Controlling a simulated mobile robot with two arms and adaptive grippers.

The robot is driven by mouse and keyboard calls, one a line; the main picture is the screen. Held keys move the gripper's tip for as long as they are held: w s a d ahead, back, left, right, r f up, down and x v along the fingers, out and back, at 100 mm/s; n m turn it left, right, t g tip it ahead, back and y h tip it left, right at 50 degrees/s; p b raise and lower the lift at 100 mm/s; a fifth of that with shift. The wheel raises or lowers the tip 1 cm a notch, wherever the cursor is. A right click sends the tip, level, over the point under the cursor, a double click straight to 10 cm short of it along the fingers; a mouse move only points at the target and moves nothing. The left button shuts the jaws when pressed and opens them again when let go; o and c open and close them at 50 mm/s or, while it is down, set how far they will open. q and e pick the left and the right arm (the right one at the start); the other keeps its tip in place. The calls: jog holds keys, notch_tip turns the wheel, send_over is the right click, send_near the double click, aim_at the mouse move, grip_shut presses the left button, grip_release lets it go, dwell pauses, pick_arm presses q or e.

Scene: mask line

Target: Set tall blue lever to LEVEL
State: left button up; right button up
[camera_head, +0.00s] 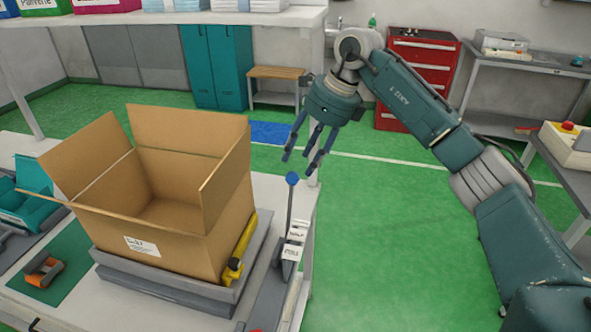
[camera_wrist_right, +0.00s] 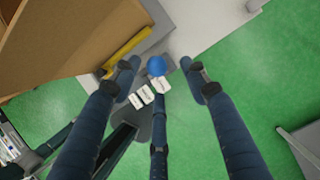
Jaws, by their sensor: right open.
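The tall blue lever (camera_head: 290,205) stands nearly upright at the right edge of the white table, a blue ball on its thin dark shaft. White position labels (camera_head: 292,252) sit beside its base; their text is too small to read surely. My right gripper (camera_head: 300,163) is open and empty, fingers pointing down just above the ball. In the right wrist view the ball (camera_wrist_right: 156,66) shows between the spread fingertips of my right gripper (camera_wrist_right: 159,76), with no clear contact. The labels (camera_wrist_right: 147,94) show just below it. My left gripper is not in view.
An open cardboard box (camera_head: 170,225) stands on a grey platform left of the lever. A yellow part (camera_head: 240,248) lies between them. An orange tool (camera_head: 43,268) lies on a green mat. Green floor right of the table is free.

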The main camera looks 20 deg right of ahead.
jog(key=shift+v, duration=2.4)
